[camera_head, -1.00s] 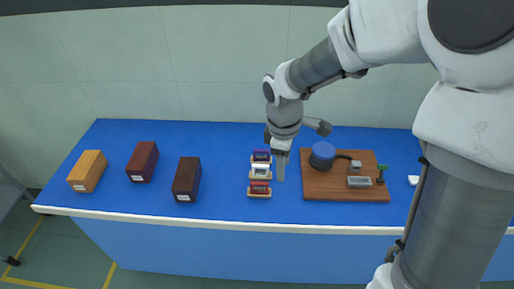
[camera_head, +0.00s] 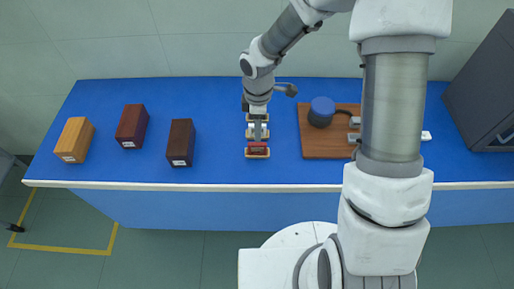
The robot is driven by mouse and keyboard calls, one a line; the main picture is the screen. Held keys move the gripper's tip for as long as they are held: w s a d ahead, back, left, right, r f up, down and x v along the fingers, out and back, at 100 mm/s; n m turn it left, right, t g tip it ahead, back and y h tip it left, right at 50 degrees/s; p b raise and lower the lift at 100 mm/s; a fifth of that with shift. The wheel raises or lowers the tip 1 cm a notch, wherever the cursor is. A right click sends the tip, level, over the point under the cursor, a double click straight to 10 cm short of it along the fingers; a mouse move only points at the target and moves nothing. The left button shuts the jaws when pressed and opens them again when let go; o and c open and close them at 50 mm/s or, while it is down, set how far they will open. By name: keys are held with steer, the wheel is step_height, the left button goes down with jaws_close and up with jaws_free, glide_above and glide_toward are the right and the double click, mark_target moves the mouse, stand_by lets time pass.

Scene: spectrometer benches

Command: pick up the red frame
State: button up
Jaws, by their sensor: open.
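The red frame (camera_head: 257,150) stands in the nearest of a short row of small light-coloured holders on the blue bench. A white frame (camera_head: 251,133) stands just behind it, and the rest of the row is mostly hidden by my arm. My gripper (camera_head: 257,134) points down over the row, just behind the red frame in the picture. Its jaws are open, though the fingertips are small and hard to make out. I cannot tell whether they touch anything.
Three blocks, orange-brown (camera_head: 74,140), dark red (camera_head: 132,126) and dark brown (camera_head: 181,142), stand on the left of the blue bench (camera_head: 220,165). A wooden board (camera_head: 322,146) with a blue-topped round device (camera_head: 321,111) lies right of the row. A dark grey cabinet (camera_head: 485,85) is at far right.

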mark_target(257, 144)
step_height(257, 144, down, 5)
steer(key=shift+w+a+f+p, duration=0.1)
steer(key=shift+w+f+p, duration=0.1)
steer(key=shift+f, duration=1.1)
steer(key=shift+w+f+p, duration=0.15)
steer(key=shift+f, duration=1.1)
jaws_close()
